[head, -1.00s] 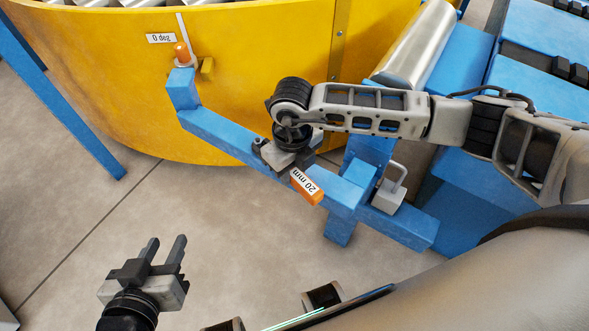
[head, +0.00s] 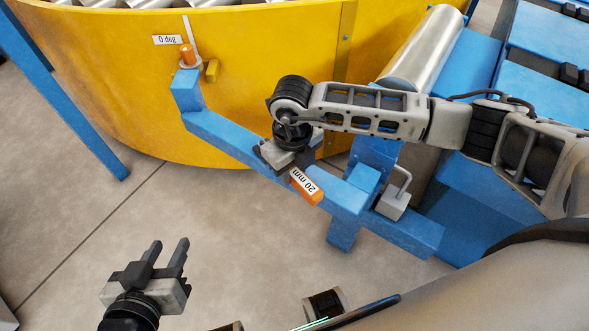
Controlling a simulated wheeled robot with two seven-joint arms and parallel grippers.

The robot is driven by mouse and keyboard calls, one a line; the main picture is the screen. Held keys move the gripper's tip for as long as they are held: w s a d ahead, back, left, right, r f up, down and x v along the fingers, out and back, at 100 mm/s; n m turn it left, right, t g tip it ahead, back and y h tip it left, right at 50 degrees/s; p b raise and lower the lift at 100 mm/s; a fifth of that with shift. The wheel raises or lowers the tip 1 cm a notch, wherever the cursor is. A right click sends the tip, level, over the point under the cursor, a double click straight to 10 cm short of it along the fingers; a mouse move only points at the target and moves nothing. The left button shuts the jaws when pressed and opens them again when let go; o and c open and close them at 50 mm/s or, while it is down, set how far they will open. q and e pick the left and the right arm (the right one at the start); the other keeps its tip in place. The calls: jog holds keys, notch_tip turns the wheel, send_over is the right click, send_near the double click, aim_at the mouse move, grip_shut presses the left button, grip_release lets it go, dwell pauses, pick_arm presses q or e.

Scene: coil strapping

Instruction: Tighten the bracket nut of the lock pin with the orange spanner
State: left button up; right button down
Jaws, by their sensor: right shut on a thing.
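The orange spanner (head: 306,187), labelled "20 mm", shows only its handle end; its other end is hidden under my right gripper. My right gripper (head: 283,158) is shut on the spanner, low over the blue bracket beam (head: 235,138). The lock pin (head: 187,54) has an orange top and stands upright at the beam's far left end, against the yellow turntable. I cannot make out the bracket nut; the gripper may cover it. My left gripper (head: 165,262) is open and empty over the floor at the lower left.
The yellow turntable (head: 270,60) with a "0 deg" label curves across the back. A padlock-like grey piece (head: 394,200) sits on the blue frame right of the spanner. A metal roller (head: 424,48) lies behind.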

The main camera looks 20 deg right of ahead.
dwell(0.6)
jog(key=shift+s+a+m+p, duration=0.25)
jog(key=shift+a+m+p, duration=0.15)
jog(key=shift+a+m, duration=0.85)
jog(key=shift+d, duration=0.1)
jog(key=shift+a+m+p, duration=0.3)
jog(key=shift+a+m, duration=0.8)
jog(key=shift+m, duration=0.15)
jog(key=shift+a, duration=0.1)
